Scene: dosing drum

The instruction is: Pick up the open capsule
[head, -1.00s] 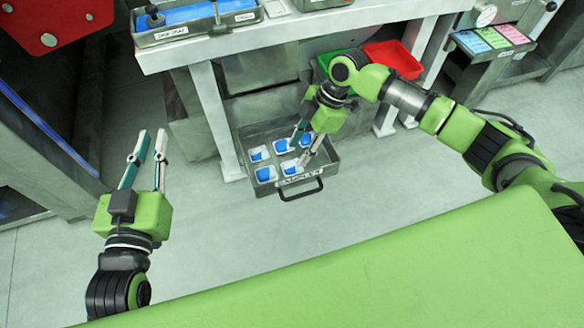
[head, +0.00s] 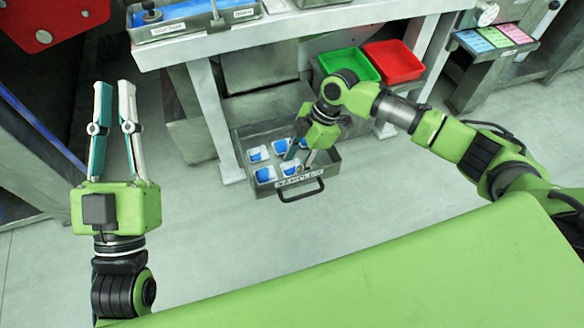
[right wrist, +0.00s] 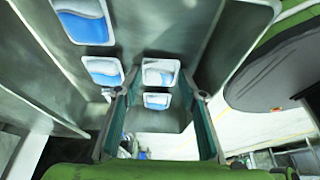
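Several white capsules with blue contents lie in the grey drawer labelled SAMPLES (head: 292,184). One capsule (head: 265,174) is at the drawer's front left and another (head: 257,154) is behind it. I cannot tell which one is open. My right gripper (head: 298,156) points down into the drawer, over its right part. In the right wrist view its fingers (right wrist: 160,78) are apart, with a capsule (right wrist: 160,72) and another capsule (right wrist: 157,101) seen between them; contact is not clear. My left gripper (head: 111,84) is open and empty, away to the left.
A white-framed bench (head: 300,22) stands above and behind the drawer. A green bin (head: 346,62) and a red bin (head: 393,62) are behind my right arm. A dark cabinet (head: 40,130) is at the left. The floor before the drawer is clear.

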